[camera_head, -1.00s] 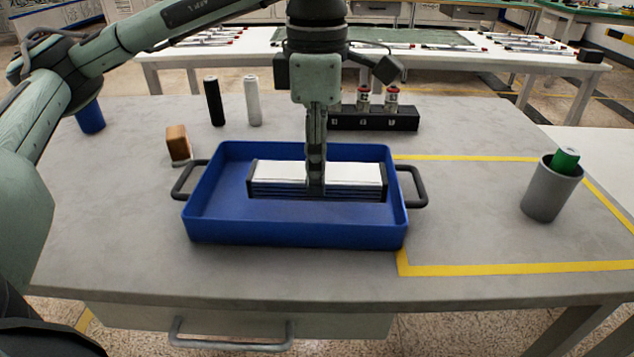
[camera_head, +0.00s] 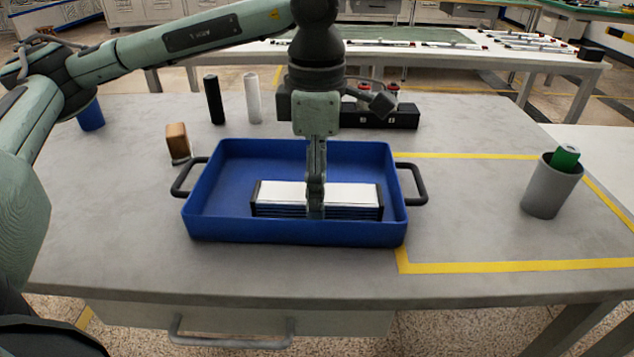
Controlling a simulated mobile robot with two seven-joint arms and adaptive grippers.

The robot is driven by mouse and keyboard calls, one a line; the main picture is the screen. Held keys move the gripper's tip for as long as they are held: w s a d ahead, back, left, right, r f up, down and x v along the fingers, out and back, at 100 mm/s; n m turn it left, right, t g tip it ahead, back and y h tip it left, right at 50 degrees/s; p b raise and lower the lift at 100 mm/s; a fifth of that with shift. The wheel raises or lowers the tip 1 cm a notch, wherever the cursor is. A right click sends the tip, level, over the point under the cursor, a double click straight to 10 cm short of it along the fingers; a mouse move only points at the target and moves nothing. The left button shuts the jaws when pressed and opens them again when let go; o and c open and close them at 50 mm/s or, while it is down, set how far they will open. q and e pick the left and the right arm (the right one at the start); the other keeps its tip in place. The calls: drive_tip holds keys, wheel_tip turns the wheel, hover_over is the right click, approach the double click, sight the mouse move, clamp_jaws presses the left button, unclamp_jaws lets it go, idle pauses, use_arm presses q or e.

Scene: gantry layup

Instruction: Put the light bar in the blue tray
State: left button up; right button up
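The light bar (camera_head: 349,195) has a white top, dark ribbed sides and black end caps. It lies level and lengthwise within the walls of the blue tray (camera_head: 290,233), towards the front wall. My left gripper (camera_head: 315,208) comes down from above and is shut across the middle of the light bar, hiding that part. I cannot tell whether the bar's underside touches the tray floor. My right gripper is not in view.
A tan block (camera_head: 177,141), a black cylinder (camera_head: 214,100) and a white cylinder (camera_head: 253,98) stand behind the tray. A black holder (camera_head: 395,117) is at the back. A grey cup (camera_head: 548,190) with a green-topped item stands right. The yellow-taped area is mostly clear.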

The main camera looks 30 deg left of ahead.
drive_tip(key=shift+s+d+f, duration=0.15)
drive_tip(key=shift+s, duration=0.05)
use_arm(q)
drive_tip(key=shift+r, duration=0.1)
drive_tip(key=shift+r+p, duration=0.2)
drive_tip(key=shift+p, duration=0.1)
wheel_tip(320, 180, up, 12)
drive_tip(key=shift+f+p, duration=0.15)
drive_tip(key=shift+p, duration=0.15)
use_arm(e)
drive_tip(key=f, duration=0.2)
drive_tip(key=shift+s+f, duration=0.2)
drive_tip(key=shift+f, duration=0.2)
